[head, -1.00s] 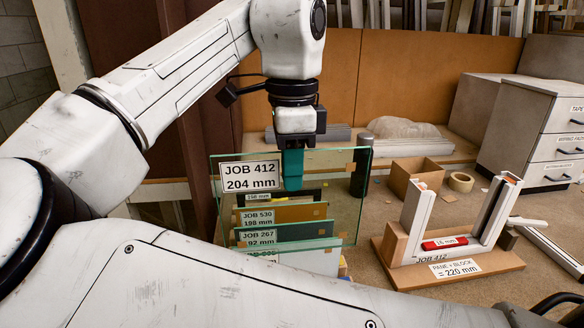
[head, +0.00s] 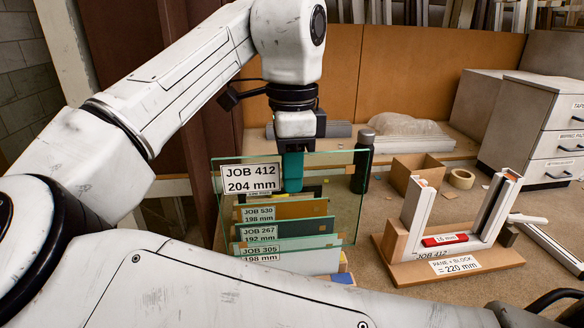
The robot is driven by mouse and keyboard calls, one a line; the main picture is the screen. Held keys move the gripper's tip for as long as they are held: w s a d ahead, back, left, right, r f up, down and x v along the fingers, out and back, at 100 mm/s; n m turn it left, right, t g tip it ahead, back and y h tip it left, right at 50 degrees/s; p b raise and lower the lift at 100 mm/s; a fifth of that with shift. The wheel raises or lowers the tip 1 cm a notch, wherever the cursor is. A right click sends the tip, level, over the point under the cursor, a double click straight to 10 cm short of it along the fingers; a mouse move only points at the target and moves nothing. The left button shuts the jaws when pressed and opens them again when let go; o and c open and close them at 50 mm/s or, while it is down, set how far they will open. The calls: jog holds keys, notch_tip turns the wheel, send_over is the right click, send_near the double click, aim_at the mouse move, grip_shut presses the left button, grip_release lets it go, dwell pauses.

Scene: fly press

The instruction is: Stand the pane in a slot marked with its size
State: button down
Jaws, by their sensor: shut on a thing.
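My gripper (head: 292,184) has teal fingers shut on the top edge of a large clear glass pane (head: 347,205). The pane hangs upright, and its white label reads JOB 412, 204 mm. Several smaller panes stand in a row, overlapping it in view, with labels JOB 530 198 mm (head: 259,214), JOB 267 192 mm (head: 259,234) and JOB 305 198 mm (head: 261,253). At right, an upright white U-shaped frame (head: 414,208) stands on a wooden base (head: 490,260) marked JOB 412 and PANE + BLOCK = 220 mm. A red 16 mm block (head: 445,239) lies in its bottom. The held pane's lower edge and slot markings are unclear.
Behind are a cardboard box (head: 414,172), a tape roll (head: 462,179), a dark bottle (head: 362,162) and a grey drawer cabinet (head: 545,125). White frame lengths (head: 550,250) lie at the far right. My arm crosses the foreground.

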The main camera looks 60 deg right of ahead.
notch_tip(320, 180, down, 23)
jog(key=b, duration=1.1)
jog(key=c, duration=1.1)
grip_release()
jog(key=shift+r, duration=0.1)
dwell(0.9)
notch_tip(320, 180, up, 11)
jog(key=shift+f, duration=0.1)
dwell(0.5)
dwell(0.5)
